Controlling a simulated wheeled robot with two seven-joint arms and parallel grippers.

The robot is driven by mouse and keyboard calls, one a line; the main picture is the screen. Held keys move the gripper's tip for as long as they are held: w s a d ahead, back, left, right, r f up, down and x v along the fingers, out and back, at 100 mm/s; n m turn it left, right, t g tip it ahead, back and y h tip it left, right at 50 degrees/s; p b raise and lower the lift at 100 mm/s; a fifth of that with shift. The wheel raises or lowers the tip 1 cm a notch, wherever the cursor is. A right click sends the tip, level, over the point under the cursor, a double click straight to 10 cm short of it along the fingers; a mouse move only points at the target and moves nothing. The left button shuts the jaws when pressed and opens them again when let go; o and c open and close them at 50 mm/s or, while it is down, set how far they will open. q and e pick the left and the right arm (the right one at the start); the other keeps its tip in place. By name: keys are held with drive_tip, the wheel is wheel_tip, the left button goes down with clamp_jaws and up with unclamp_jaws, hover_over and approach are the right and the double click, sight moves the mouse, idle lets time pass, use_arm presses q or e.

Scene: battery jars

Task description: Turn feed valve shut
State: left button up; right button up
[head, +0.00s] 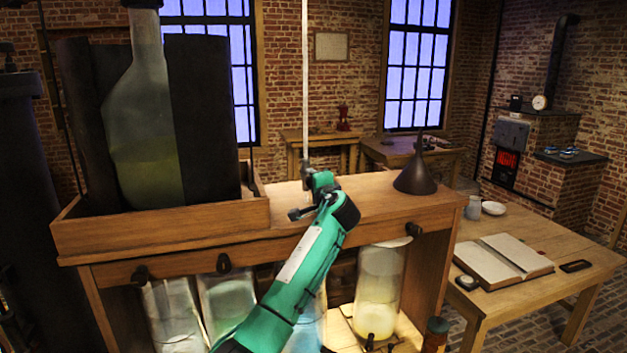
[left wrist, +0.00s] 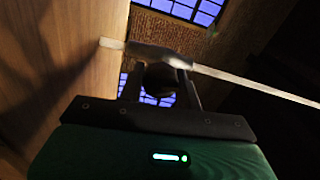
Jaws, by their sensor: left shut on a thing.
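The feed valve (left wrist: 158,55) is a dark fitting across a thin pale pipe (left wrist: 255,86) in the left wrist view. In the head view the pipe (head: 305,80) comes straight down from above toward the bench top. My left gripper (head: 318,178) is at the pipe's lower end, at the end of my green arm. In the left wrist view my left gripper (left wrist: 162,88) has its fingers on either side of a dark rounded part just below the valve's bar, shut on it. The gripper covers most of the valve in the head view. My right gripper is not in view.
A large glass bottle (head: 145,130) stands in a wooden tray (head: 160,231) at left on the bench (head: 385,212). A dark funnel (head: 417,178) stands at right. Glass jars (head: 378,285) stand below, with dark knobs (head: 223,262) along the bench front. A table (head: 500,308) holds an open book (head: 503,257).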

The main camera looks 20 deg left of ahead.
use_arm(q)
drive_tip(key=shift+r+m, duration=0.1)
drive_tip(key=shift+m, duration=0.4)
idle(0.3)
drive_tip(key=o, duration=0.8)
drive_tip(key=shift+o, duration=0.7)
